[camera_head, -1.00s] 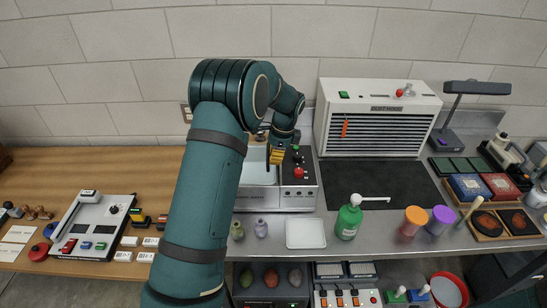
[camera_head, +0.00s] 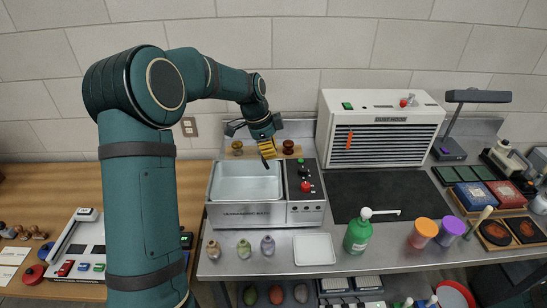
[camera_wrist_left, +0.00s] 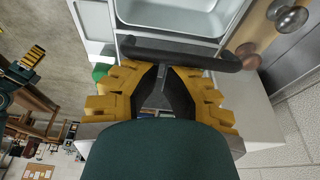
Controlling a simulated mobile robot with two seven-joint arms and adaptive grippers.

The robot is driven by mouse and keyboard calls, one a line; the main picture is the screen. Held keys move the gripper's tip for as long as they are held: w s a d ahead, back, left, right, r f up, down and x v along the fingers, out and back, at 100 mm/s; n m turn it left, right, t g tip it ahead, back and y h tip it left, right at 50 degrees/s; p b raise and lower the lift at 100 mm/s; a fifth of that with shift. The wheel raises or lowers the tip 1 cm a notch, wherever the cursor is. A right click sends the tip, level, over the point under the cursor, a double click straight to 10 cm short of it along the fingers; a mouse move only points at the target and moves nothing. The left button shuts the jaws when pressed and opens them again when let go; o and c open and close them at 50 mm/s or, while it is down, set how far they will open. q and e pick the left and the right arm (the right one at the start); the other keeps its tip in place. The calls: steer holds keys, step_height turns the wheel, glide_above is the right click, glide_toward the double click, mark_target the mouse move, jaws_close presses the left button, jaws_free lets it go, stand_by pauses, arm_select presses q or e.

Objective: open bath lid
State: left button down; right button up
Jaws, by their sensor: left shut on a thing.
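The steel bath (camera_head: 245,217) stands on the metal bench with a pale basin (camera_head: 247,185) whose inside is visible from above. Its control panel (camera_head: 304,187) with a red knob is on its right side. My left gripper (camera_head: 266,151) is above the back of the basin. In the left wrist view it (camera_wrist_left: 165,90) is shut on the stem of a dark bar handle (camera_wrist_left: 180,52), with the basin beyond. The lid's panel cannot be clearly made out. My right gripper (camera_wrist_left: 32,57) shows small at the left of the wrist view; its jaws are unclear.
Two brown knobs, one left (camera_head: 237,147) and one right (camera_head: 288,147), stand behind the bath. The dust hood (camera_head: 378,128) is to the right. Small bottles (camera_head: 244,248), a white tray (camera_head: 314,249) and a green pump bottle (camera_head: 358,232) line the front edge.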

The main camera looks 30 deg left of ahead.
arm_select(q)
steer(key=s+a+r+t+h+b, duration=0.2)
steer(key=s+a+r+h+b, duration=0.1)
steer(key=s+a+r, duration=0.2)
steer(key=s+a+r+t+h+b, duration=0.2)
steer(key=s+a+r+h, duration=0.1)
steer(key=a, duration=0.7)
steer(key=shift+s+a+r+h+b, duration=0.3)
steer(key=shift+s+r+b, duration=0.1)
steer(key=shift+s+r, duration=0.5)
arm_select(e)
step_height(320, 180, down, 6)
steer(key=shift+a+f, duration=0.2)
steer(key=shift+f, duration=0.05)
arm_select(q)
steer(key=shift+w+r, duration=0.1)
